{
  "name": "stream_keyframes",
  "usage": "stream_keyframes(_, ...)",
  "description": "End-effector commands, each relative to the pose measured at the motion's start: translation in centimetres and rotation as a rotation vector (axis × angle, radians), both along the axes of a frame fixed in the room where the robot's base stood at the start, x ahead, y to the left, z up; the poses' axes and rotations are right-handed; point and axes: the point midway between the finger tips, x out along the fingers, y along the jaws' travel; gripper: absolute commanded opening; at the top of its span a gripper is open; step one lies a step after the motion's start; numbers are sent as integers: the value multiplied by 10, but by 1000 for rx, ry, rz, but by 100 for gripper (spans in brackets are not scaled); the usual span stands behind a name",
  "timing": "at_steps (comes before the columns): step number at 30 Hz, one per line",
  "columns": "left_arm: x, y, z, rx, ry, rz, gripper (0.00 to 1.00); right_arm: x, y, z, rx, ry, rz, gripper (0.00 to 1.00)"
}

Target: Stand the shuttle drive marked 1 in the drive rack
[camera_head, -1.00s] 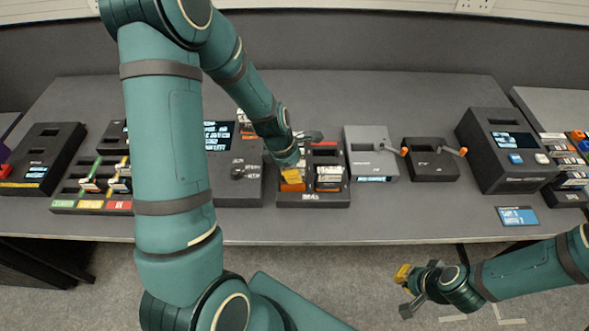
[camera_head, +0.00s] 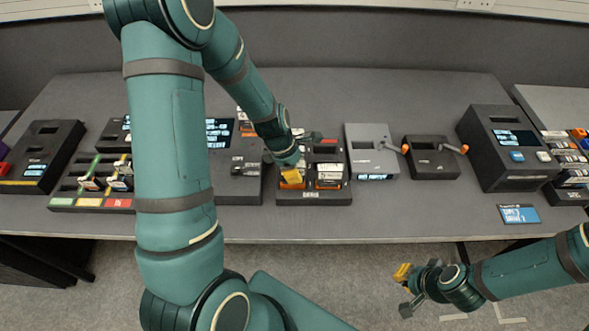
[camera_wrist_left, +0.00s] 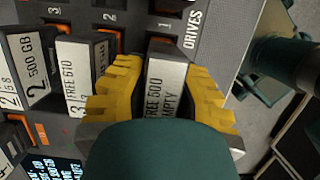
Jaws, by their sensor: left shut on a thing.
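The dark drive rack (camera_head: 313,196) stands at the middle of the bench, with DRIVES printed on it and slot numbers beside orange patches in the left wrist view (camera_wrist_left: 220,28). My left gripper (camera_head: 291,172) is at the rack's left part, its yellow fingers shut on a drive (camera_wrist_left: 165,85). The drive's white label reads FREE 500 and EMPTY; its lower end and any number there are hidden by the gripper. I cannot tell how deep it sits in its slot. My right gripper (camera_head: 404,291) is open and empty in front of the bench.
Two other labelled drives, marked 3 (camera_wrist_left: 75,75) and 2 (camera_wrist_left: 38,65), stand close beside the left gripper. More drives (camera_head: 329,172) stand at the rack's right. A grey cranked unit (camera_head: 370,160) is to the right. A blue-screened card (camera_head: 519,214) lies near the front edge.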

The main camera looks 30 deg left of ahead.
Motion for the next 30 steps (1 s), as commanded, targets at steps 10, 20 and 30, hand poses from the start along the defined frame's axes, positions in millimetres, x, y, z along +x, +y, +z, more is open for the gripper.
stream_keyframes(10,0,0,-5,0,0,0,0,0,0,-3,0,0,0,0)
stream_keyframes(20,0,0,-11,1,-1,-1,0,0,0,-8,0,0,0,0)
stream_keyframes(30,0,0,-12,1,-1,0,0,0,0,-8,0,0,0,0)
